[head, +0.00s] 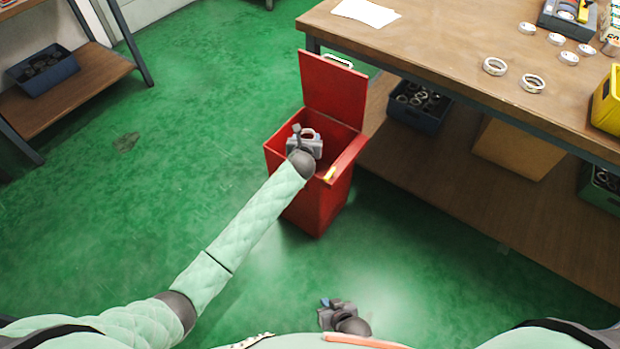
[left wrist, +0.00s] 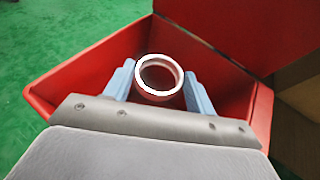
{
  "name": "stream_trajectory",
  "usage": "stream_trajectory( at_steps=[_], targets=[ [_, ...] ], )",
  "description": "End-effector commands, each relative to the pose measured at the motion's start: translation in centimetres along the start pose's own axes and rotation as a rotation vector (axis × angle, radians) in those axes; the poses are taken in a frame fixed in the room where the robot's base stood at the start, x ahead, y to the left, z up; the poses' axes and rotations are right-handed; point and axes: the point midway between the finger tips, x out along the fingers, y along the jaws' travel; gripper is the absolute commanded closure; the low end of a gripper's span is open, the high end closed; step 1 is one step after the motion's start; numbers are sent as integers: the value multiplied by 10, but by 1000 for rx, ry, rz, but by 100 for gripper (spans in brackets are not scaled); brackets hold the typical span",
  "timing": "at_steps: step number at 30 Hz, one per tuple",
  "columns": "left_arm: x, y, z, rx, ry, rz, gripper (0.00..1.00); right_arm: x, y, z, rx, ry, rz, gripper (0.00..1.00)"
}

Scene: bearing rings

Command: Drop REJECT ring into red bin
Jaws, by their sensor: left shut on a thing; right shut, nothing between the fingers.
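The red bin (head: 316,206) stands on the floor left of the workbench with its lid raised at the back. My left gripper (head: 307,135) is over the bin's open mouth. It is shut on a ring, the ring in the left wrist view (left wrist: 159,75), which has a white rim and a reddish-looking inside. In that view the blue fingers hold the ring from both sides, with the bin's walls (left wrist: 62,85) around it. Any mark on the ring is too small to read. My right gripper (head: 330,308) is shut and empty, low near my body.
The workbench (head: 430,45) at right carries several loose rings (head: 495,67), a grey tray (head: 560,20) and a yellow bin (head: 608,100). A dark blue crate (head: 418,108) with rings sits on its lower shelf. The green floor at left is clear up to a shelf (head: 75,85).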

Motion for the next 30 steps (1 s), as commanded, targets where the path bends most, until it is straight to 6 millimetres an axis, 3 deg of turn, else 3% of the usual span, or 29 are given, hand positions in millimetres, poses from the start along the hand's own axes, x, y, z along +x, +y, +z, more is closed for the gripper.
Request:
stream_trajectory(
  at_steps=[1,2,5,17,30],
  targets=[
    [0,0,0,0,0,0,70,0,0,0,0,-1,0,100],
    [0,0,0,0,0,0,39,0,0,0,0,-1,0,100],
    [0,0,0,0,0,0,19,0,0,1,0,-2,0,100],
    [-7,0,0,0,0,0,19,-1,0,1,0,-4,1,100],
    [-68,0,0,0,0,-1,19,-5,-1,-3,0,-6,1,100]
  ],
)
